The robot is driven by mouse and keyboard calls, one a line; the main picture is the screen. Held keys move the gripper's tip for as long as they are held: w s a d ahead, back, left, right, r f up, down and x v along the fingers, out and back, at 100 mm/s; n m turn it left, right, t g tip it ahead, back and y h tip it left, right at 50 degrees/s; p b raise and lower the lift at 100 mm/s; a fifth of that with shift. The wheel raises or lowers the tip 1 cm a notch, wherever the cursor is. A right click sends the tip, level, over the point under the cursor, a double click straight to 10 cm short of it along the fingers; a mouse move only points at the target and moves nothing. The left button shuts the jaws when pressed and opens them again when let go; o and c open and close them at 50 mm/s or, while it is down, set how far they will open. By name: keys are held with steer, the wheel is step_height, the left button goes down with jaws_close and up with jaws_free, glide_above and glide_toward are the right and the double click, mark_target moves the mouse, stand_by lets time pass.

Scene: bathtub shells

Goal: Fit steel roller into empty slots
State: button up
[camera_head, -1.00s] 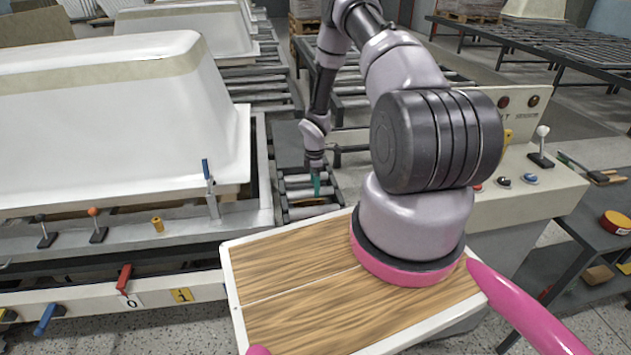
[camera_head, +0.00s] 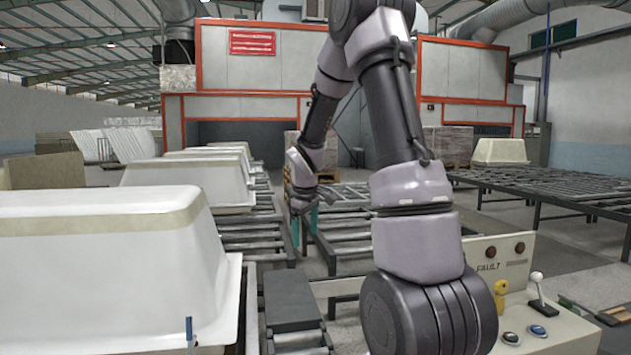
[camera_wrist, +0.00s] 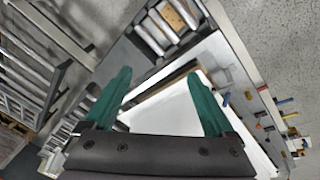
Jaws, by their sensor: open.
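My gripper (camera_head: 304,226) is open and empty, its two green fingers spread in mid-air, seen in front of the conveyors in the head view. It also shows in the wrist view (camera_wrist: 159,74), with nothing between the fingers. Steel rollers (camera_head: 300,338) lie in a short frame at the bottom edge of the head view, partly cut off. In the wrist view, several steel rollers (camera_wrist: 157,35) sit in a short frame at the top, ahead of and apart from the fingertips. Which slots are empty, and whether any roller lies loose, I cannot tell.
A white bathtub shell (camera_head: 95,265) stands at left, with more behind it. A grey plate (camera_head: 290,298) lies beyond the short frame. A control panel (camera_head: 515,270) with a lever and buttons is at right. Roller conveyors (camera_head: 560,180) fill the background.

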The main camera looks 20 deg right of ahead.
steer(key=s+a+r+m+t, duration=0.1)
steer(key=s+a+r+m, duration=0.15)
steer(key=s+r, duration=0.4)
steer(key=s+a+r+m+t, duration=0.1)
steer(key=s+r+m, duration=0.2)
steer(key=s+r, duration=0.35)
steer(key=s+a+r+m+t+y, duration=0.1)
steer(key=s+a+r+m, duration=0.1)
steer(key=s, duration=0.4)
steer(key=s+a+r+m+t+y, duration=0.1)
steer(key=s+a+r+m+y, duration=0.1)
steer(key=s+r, duration=0.3)
steer(key=shift+s+a+m, duration=0.35)
steer(key=shift+s+a, duration=0.05)
steer(key=shift+s, duration=0.8)
steer(key=shift+d, duration=0.15)
